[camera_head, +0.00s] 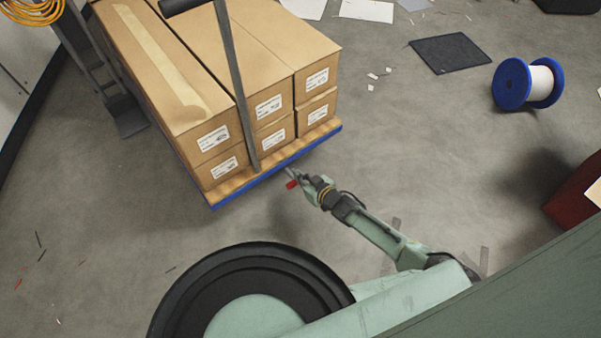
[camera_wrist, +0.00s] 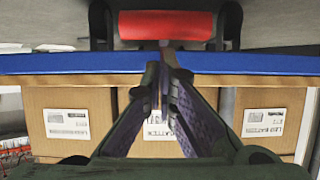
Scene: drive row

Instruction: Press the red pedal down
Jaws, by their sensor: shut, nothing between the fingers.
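The red pedal (camera_head: 292,184) is a small red bar low at the front edge of the loaded pallet, partly beside my fingertips in the head view. In the wrist view the red pedal (camera_wrist: 166,24) is a wide bar at the top, between dark brackets. My gripper (camera_head: 294,175) is shut and empty, at the pedal.
Cardboard boxes (camera_head: 216,80) are stacked on a blue-edged pallet (camera_head: 284,163), with a grey handle bar (camera_head: 236,85) in front. A blue cable reel (camera_head: 512,84) and a dark mat (camera_head: 450,53) lie to the right. Floor left of the pallet front is mostly clear.

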